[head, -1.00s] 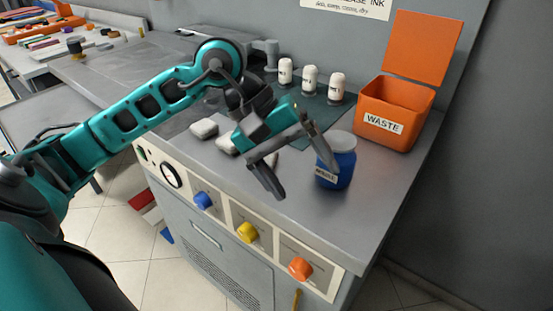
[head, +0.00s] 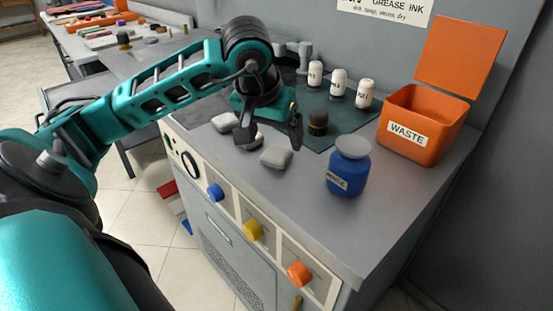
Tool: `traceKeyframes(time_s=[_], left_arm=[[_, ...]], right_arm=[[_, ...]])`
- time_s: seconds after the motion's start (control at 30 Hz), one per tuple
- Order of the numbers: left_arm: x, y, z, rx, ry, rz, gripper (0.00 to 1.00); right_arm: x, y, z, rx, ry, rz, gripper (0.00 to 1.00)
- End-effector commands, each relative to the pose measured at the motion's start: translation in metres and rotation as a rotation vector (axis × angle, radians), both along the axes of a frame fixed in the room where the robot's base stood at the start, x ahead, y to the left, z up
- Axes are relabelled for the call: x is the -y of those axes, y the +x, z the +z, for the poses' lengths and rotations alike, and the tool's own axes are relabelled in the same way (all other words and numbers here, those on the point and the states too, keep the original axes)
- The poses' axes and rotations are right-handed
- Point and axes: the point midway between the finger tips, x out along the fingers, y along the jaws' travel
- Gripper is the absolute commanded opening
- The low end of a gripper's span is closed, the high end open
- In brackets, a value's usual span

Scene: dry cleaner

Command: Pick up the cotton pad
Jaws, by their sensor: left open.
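Pale pads lie on the grey counter near its front left. One pad (head: 224,122) is left of my left gripper, and a squarish pad (head: 277,157) lies just in front of it. A small whitish piece (head: 257,139) shows partly behind the gripper's left finger. I cannot tell for sure which of these is the cotton pad. My left gripper (head: 271,132) points down above the counter with its fingers spread apart, and nothing shows held between them. My right gripper is out of view.
A blue labelled bottle (head: 347,172) stands to the right, with a dark round-topped item (head: 318,122) behind it on a green mat (head: 330,138). Several white-capped bottles (head: 338,83) line the back. An orange waste bin (head: 413,150) stands at right. The front right counter is clear.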

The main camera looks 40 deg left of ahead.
Motion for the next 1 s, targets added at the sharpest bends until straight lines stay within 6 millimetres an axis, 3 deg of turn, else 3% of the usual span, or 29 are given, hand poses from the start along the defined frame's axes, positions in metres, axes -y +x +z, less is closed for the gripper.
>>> traceKeyframes(time_s=[0.5,0.77,1.0], left_arm=[[-0.009,0.014,-0.051,-0.001,-0.003,0.001,0.89],[-0.01,0.016,-0.053,0.0,-0.001,0.002,0.89],[-0.01,0.016,-0.053,0.0,0.0,0.001,0.68]], right_arm=[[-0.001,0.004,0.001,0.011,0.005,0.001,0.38],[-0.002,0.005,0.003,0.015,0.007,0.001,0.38],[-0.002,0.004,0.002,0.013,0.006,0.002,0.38]])
